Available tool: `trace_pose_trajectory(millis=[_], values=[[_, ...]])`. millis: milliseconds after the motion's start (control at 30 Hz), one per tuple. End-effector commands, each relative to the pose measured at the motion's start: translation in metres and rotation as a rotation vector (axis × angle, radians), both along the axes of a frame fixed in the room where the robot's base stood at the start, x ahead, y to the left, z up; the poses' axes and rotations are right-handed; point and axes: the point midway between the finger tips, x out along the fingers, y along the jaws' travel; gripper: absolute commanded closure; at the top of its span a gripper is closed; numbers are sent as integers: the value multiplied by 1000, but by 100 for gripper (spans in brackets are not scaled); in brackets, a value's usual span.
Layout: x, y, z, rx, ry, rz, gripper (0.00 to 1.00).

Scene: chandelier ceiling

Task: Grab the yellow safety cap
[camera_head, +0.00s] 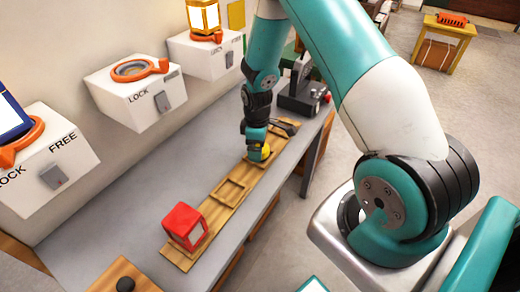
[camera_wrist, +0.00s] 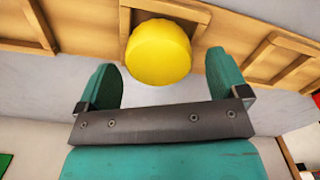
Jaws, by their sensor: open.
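The yellow safety cap (camera_wrist: 158,52) sits in a square compartment of the wooden rack in the wrist view. In the head view the cap (camera_head: 264,151) shows only partly, at the tip of my arm. My gripper (camera_wrist: 163,80) is open, with one teal finger on each side just below the cap in the wrist view. The fingers are not closed on it, and I cannot tell whether either touches it. In the head view my gripper (camera_head: 256,147) is over the far part of the rack, and its fingers are mostly hidden.
The wooden rack (camera_head: 213,208) lies along the grey bench (camera_head: 130,210), with a red cap (camera_head: 186,226) at its near end and an empty compartment between. White lock boxes (camera_head: 137,92) line the wall at left. A dark device (camera_head: 298,97) stands behind my gripper.

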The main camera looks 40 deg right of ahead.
Motion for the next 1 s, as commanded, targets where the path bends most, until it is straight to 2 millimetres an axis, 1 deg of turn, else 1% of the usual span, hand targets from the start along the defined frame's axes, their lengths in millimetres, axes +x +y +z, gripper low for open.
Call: trace_pose_trajectory(millis=[100,333,367,400,467,500,567,867,1000], values=[[0,0,-10,0,0,0,7],[0,0,-11,0,-1,0,7],[0,0,-11,-1,-1,0,14],[0,0,-11,-1,-1,0,24],[0,0,-11,-1,-1,0,37],[0,0,-11,-1,-1,0,46],[0,0,-11,-1,-1,0,60],[0,0,-10,0,-1,0,61],[1,0,-2,-1,-4,0,61]])
